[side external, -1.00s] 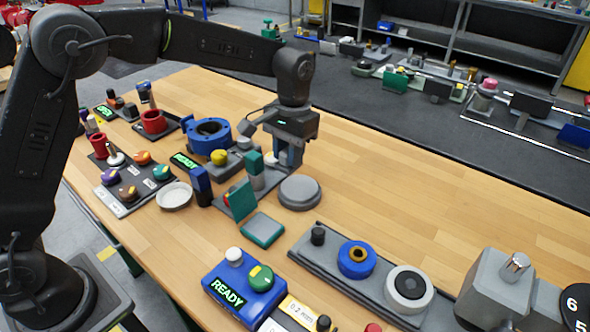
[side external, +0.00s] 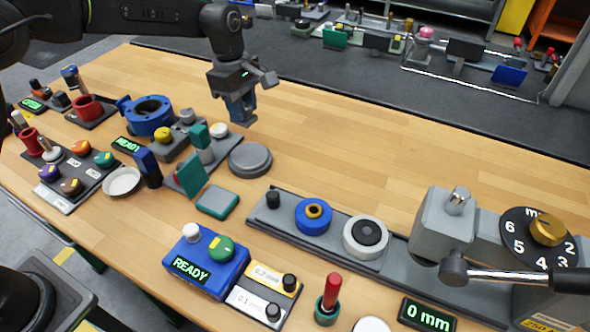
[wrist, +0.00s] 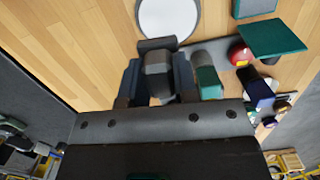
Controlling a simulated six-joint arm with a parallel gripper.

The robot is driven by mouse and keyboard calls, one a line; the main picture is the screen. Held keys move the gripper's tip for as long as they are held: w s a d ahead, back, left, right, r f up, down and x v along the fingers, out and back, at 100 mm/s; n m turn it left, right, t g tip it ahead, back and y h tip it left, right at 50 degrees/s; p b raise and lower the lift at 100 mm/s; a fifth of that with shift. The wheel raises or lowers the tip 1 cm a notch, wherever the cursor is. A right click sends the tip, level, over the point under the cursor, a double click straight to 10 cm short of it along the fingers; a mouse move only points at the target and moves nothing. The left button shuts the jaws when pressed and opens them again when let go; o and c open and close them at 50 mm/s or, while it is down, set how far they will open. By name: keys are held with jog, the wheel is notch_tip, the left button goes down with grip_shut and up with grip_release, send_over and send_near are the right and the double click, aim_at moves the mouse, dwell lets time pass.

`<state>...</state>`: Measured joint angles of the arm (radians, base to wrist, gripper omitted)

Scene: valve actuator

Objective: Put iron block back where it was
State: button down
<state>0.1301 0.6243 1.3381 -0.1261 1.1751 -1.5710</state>
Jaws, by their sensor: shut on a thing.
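My gripper (side external: 242,112) is in the air above the wooden table, behind the grey round disc (side external: 250,158) and to the right of the teal-and-grey fixture. In the wrist view a dark grey block (wrist: 158,75), apparently the iron block, sits between the fingers, and the gripper is shut on it. The block is hard to tell from the fingers in the side view. The round disc shows pale in the wrist view (wrist: 168,18), beyond the held block. The side view does not show where the block stood before.
A fixture with a teal-topped post (side external: 201,140) and a tilted teal plate (side external: 190,176) stands left of the disc. A flat teal pad (side external: 217,202) lies in front. A blue ring housing (side external: 150,115) stands further left. The table behind and right of the disc is clear.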

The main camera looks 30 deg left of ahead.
jog(key=shift+w+n, duration=0.1)
jog(key=shift+n, duration=0.3)
jog(key=shift+d+f, duration=0.15)
jog(key=shift+d, duration=0.15)
send_over(297, 171)
jog(key=f, duration=0.6)
jog(key=shift+a+f, duration=0.2)
jog(key=shift+f, duration=2.1)
jog(key=shift+f, duration=0.2)
jog(key=c, duration=0.9)
grip_release()
